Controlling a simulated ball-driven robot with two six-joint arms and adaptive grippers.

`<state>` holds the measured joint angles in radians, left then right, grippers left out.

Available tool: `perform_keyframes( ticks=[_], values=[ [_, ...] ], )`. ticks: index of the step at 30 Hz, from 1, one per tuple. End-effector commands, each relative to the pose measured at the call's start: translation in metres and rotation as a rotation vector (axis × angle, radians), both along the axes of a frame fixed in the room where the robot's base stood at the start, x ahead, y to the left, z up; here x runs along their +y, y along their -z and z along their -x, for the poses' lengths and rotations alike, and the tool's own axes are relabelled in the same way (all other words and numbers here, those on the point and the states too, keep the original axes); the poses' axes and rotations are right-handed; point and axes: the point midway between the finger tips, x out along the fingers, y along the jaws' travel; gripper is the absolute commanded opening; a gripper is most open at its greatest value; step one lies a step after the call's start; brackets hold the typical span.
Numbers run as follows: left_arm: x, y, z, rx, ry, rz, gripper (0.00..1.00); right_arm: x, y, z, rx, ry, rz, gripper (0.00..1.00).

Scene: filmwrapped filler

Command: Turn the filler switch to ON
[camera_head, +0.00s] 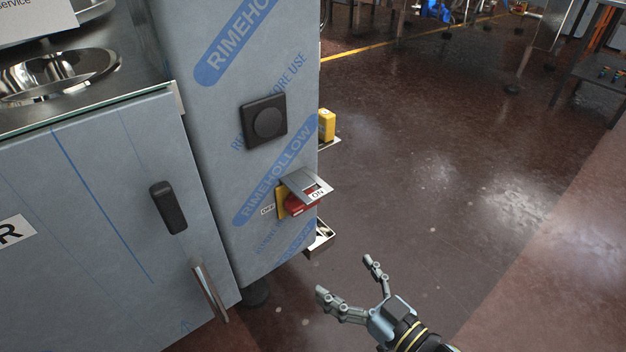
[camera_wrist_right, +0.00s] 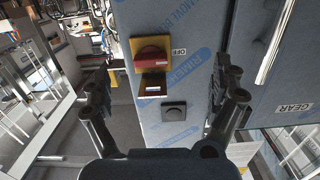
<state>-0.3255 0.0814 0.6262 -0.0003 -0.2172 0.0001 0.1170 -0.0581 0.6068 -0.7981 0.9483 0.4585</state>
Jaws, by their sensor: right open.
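The filler switch is a red rotary knob (camera_head: 299,206) on a yellow plate on the film-wrapped cabinet side. An OFF label (camera_head: 267,210) is on its left and an ON label (camera_head: 318,193) on its right, by a metal flap that partly covers the knob. The knob also shows in the right wrist view (camera_wrist_right: 152,61), with the OFF label (camera_wrist_right: 179,52) beside it. My right gripper (camera_head: 346,277) is open and empty, below and to the right of the switch, apart from it. In the wrist view the knob lies between its spread fingers (camera_wrist_right: 162,88). Which label the knob points to cannot be told. My left gripper is not in view.
A black square button (camera_head: 265,122) sits above the switch. A yellow block (camera_head: 327,125) juts out behind the cabinet edge. A black latch (camera_head: 168,207) and a metal handle (camera_head: 209,291) are on the left panel.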

Motion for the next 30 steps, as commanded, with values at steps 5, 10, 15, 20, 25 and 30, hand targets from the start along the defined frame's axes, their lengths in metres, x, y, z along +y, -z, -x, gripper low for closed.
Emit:
perform_keyframes(
  ticks=[5,10,15,20,25,30],
  values=[
    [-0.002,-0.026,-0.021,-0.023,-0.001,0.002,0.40,0.006,-0.057,-0.039,-0.062,0.001,-0.008,0.94],
    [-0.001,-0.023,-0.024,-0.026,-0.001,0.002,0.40,0.012,-0.063,-0.054,-0.076,0.002,-0.010,0.94],
    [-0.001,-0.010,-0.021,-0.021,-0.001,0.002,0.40,0.029,-0.060,-0.078,-0.076,0.002,-0.011,0.94],
    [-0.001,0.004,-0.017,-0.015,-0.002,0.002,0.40,0.048,-0.058,-0.104,-0.075,0.002,-0.009,0.94],
    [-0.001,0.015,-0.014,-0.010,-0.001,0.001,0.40,0.062,-0.059,-0.124,-0.075,0.002,-0.009,0.94],
    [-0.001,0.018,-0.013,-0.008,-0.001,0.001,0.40,0.069,-0.061,-0.133,-0.074,0.002,-0.008,0.94]
  ],
)
